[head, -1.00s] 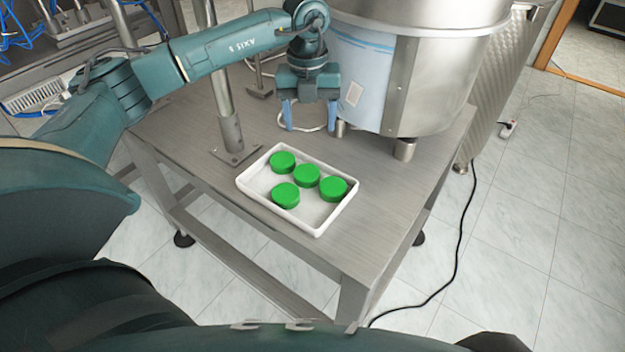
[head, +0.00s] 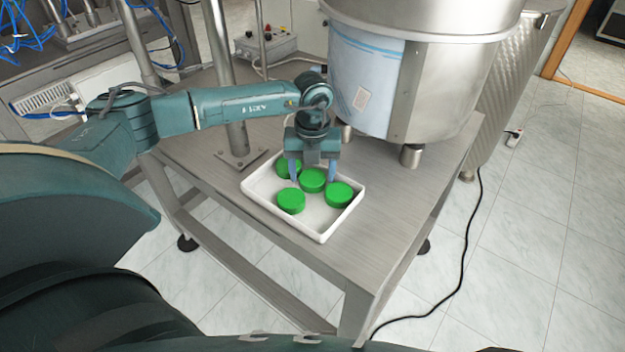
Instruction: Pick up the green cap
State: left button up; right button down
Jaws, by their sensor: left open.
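Several round green caps lie in a white tray on the metal table. One cap (head: 312,180) is near the tray's middle, one (head: 291,201) at the front left, one (head: 338,194) at the right, and one (head: 284,167) at the back left, partly covered by a finger. My left gripper (head: 313,177) points down over the back part of the tray. Its two blue fingers are apart, with the middle cap showing between them. I cannot tell how high the fingertips are above the caps. My right gripper is not in view.
The white tray (head: 318,235) has low walls. A large steel drum (head: 440,95) stands on legs behind it, and a metal post (head: 232,100) rises at the left. The table (head: 385,215) is clear right of the tray. A control box (head: 266,45) sits behind.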

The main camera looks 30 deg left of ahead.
aim_at(312, 176)
pick_arm(q)
jog(key=shift+f, duration=0.2)
jog(key=shift+c, duration=0.5)
jog(key=c, duration=0.6)
jog(key=shift+r, duration=0.1)
notch_tip(312, 176, up, 10)
jog(key=shift+f+p, duration=0.1)
jog(key=shift+p, duration=0.25)
